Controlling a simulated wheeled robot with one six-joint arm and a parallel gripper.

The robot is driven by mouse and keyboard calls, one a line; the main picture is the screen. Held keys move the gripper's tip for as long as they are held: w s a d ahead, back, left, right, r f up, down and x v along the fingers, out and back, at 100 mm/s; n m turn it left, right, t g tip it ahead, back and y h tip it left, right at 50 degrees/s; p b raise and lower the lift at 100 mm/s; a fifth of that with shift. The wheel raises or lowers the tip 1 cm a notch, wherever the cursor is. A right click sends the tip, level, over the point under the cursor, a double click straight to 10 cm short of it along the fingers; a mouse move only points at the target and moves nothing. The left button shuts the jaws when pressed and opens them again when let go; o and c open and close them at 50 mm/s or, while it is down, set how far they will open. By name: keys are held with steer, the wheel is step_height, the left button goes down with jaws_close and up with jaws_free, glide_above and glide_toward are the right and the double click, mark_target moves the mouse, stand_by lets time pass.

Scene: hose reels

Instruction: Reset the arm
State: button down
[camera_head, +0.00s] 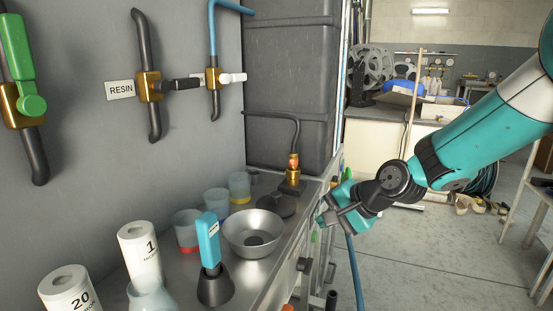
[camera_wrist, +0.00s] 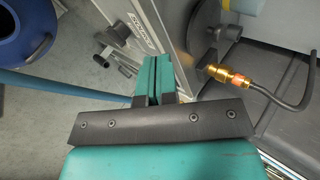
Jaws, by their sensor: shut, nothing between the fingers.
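My teal arm reaches in from the right in the head view. My gripper (camera_head: 327,215) hangs beside the front edge of the bench, over its drawer side, and points left and down. In the wrist view its teal fingers (camera_wrist: 153,68) lie close together, shut with nothing between them. A brass fitting (camera_head: 293,170) with a dark hose stands on the bench's back corner, left of my gripper and apart from it. It also shows in the wrist view (camera_wrist: 232,80), to the right of the fingers.
A steel bowl (camera_head: 251,233), a teal-handled tool (camera_head: 208,243) in a dark holder, cups and white rolls crowd the steel bench. Wall valves, one beside a RESIN label (camera_head: 120,90), line the left. A blue hose (camera_head: 354,272) hangs below my gripper. Floor (camera_head: 440,250) at right is open.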

steer(key=s+d+r+n+g+h+p, duration=0.1)
steer(key=s+r+n+g, duration=0.3)
steer(key=s, duration=0.6)
steer(key=s+d+r+n+h, duration=0.1)
steer(key=s+d+n, duration=0.1)
steer(key=s+n, duration=0.6)
steer(key=s+d+r+n+g+h+p, duration=0.1)
steer(key=s+r+n+h, duration=0.15)
steer(key=s, duration=0.95)
step_height(320, 180, up, 19)
steer(key=p, duration=1.8)
steer(key=shift+w+y, duration=0.2)
steer(key=shift+y, duration=0.25)
